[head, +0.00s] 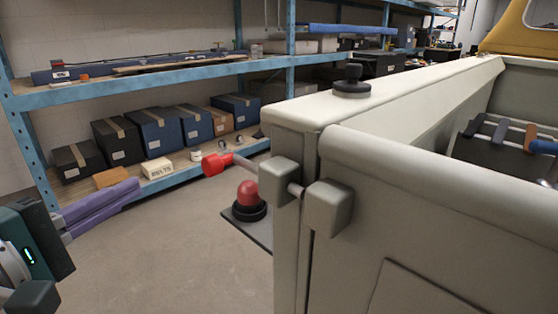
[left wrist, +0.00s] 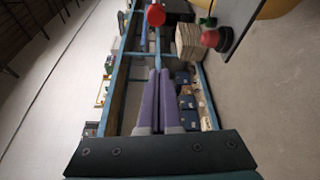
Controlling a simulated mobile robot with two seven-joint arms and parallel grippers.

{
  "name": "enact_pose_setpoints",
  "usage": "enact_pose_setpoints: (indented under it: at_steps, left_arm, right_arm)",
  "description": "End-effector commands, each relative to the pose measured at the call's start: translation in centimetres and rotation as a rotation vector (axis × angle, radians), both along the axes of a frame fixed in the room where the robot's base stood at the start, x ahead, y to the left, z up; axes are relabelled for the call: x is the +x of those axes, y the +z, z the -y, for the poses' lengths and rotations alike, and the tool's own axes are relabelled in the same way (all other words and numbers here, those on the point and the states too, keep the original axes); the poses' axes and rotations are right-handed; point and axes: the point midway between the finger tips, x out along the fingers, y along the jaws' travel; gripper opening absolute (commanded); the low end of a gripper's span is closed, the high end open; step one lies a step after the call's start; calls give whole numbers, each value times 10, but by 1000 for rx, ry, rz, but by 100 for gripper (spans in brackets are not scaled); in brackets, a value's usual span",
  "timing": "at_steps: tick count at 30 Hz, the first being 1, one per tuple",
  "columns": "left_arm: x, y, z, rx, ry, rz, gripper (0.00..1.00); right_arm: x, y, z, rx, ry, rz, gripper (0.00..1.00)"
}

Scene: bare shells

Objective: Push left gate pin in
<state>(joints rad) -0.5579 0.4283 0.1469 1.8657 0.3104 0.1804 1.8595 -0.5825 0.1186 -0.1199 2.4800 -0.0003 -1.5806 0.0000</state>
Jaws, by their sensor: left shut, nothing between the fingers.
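The left gate pin has a red head (head: 214,164) and a pale rod that sticks out left of a grey block on the corner post (head: 286,180). A short length of rod shows between this block and the second block on the gate (head: 328,207); how deep it enters the second block is hidden. My left gripper (head: 137,190), with purple fingers, is shut and empty, left of the red head and apart from it. In the left wrist view the shut fingers (left wrist: 159,72) point toward the round red head (left wrist: 156,14).
A red-topped black knob (head: 248,198) sits on a dark plate below the pin. Blue shelving with boxes (head: 160,130) stands behind at left. The pale truck-bed wall (head: 390,95) fills the right. Open floor lies between.

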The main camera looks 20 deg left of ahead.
Motion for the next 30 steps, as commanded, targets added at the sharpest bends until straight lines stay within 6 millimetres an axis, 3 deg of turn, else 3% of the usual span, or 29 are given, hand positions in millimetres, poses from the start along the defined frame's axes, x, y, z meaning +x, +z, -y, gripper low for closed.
enact_pose_setpoints:
  at_steps: [5,18,24,30]
  left_arm:
    - [16,-1,0,1,-1,3,0]
    - [101,-5,2,2,0,2,0]
    - [89,1,30,-3,-1,-2,0]
    - [86,1,39,1,0,-1,0]
  right_arm:
    - [0,-1,0,0,0,0,0]
    - [0,-12,0,-1,1,1,0]
    - [1,3,0,-2,1,3,0]
    - [1,5,1,-2,2,3,0]
